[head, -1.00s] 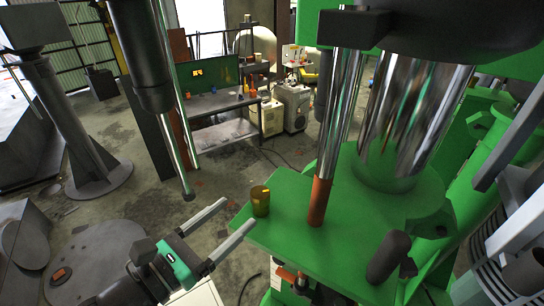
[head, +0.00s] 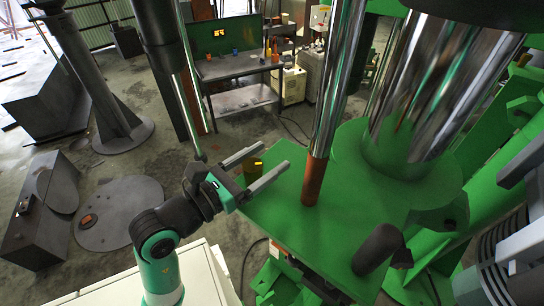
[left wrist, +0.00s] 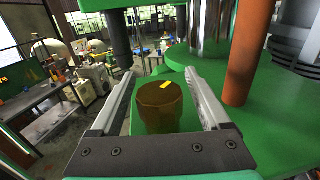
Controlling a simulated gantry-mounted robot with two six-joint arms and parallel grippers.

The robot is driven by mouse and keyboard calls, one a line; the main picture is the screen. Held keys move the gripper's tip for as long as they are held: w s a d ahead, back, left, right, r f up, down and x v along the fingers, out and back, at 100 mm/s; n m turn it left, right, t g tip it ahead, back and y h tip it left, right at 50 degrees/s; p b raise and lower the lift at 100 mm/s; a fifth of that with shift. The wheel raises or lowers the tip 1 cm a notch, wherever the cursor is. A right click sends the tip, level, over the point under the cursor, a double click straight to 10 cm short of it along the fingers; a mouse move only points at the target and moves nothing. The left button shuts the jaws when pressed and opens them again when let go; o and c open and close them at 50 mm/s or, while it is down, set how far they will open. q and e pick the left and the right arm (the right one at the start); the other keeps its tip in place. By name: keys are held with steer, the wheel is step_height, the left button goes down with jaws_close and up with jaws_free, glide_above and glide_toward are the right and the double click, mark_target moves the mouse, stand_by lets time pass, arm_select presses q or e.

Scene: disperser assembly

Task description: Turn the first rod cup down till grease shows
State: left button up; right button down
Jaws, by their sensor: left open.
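A brown-amber cup (head: 254,167) sits upright at the left corner of the green plate (head: 345,200). It shows in the left wrist view (left wrist: 160,107) with a yellow mark near its top edge. My left gripper (head: 274,157) is open, with one finger on each side of the cup; in the left wrist view gaps show between the cup and both fingers (left wrist: 160,74). A chrome rod (head: 329,95) with an orange-brown lower end (head: 313,182) stands on the plate to the right of the cup. No grease can be made out. My right gripper is not seen.
A large chrome column (head: 425,85) stands on the plate at the back right. A dark grey rounded cylinder (head: 377,250) stands at its front. Another chrome rod (head: 189,105) hangs behind my left gripper. A workbench (head: 235,68) stands far back.

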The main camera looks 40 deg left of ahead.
arm_select(q)
jaws_close()
stand_by(0.3)
steer(key=shift+m+h, duration=0.3)
steer(key=shift+h, duration=0.2)
